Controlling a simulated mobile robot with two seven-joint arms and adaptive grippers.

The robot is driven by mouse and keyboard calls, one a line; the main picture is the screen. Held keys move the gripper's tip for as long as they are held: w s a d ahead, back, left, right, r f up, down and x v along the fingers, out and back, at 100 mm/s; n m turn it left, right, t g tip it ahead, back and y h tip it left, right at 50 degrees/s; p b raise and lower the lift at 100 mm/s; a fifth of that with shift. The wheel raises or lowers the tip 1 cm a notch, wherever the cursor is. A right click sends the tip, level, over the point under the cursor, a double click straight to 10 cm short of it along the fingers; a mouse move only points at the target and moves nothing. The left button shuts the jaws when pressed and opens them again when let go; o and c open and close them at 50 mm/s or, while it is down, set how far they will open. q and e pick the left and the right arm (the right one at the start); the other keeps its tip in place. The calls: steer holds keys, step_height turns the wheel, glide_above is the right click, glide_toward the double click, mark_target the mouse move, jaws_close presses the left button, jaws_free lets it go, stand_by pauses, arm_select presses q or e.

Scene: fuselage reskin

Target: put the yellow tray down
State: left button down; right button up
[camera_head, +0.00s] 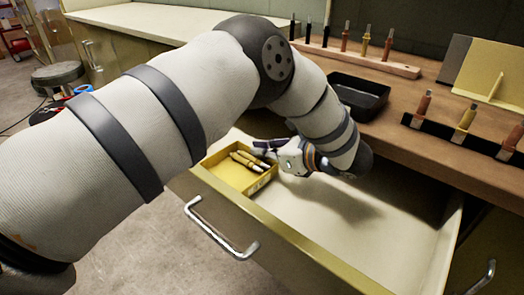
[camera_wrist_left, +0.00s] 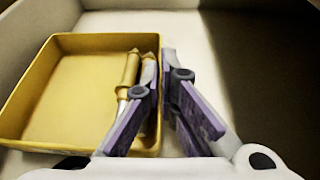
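The yellow tray (camera_head: 232,174) is at the left end of the open drawer, inside its walls. It holds a few brass-coloured tools (camera_head: 246,160), which lie along its right side in the left wrist view (camera_wrist_left: 130,82). My left gripper (camera_head: 272,150) is at the tray's side. In the left wrist view my left fingers (camera_wrist_left: 160,72) straddle the tray's right wall and look closed on it. The tray looks about level; whether its base touches the drawer floor I cannot tell. My right gripper is not in view.
The drawer (camera_head: 345,225) is pulled out, with bare floor to the tray's right. On the bench above stand a black bin (camera_head: 358,95), a wooden tool rack (camera_head: 358,57), a black holder (camera_head: 462,138) with upright tools and a yellow angled piece (camera_head: 492,75).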

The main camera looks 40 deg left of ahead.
arm_select(q)
steer(key=shift+f, duration=0.1)
steer(key=c, duration=1.8)
jaws_free()
steer(key=shift+d+r, duration=0.15)
steer(key=shift+r, duration=0.05)
steer(key=v, duration=1.1)
steer(key=shift+d+r+b, duration=0.15)
steer(key=shift+d+b, duration=0.15)
steer(key=shift+b, duration=0.05)
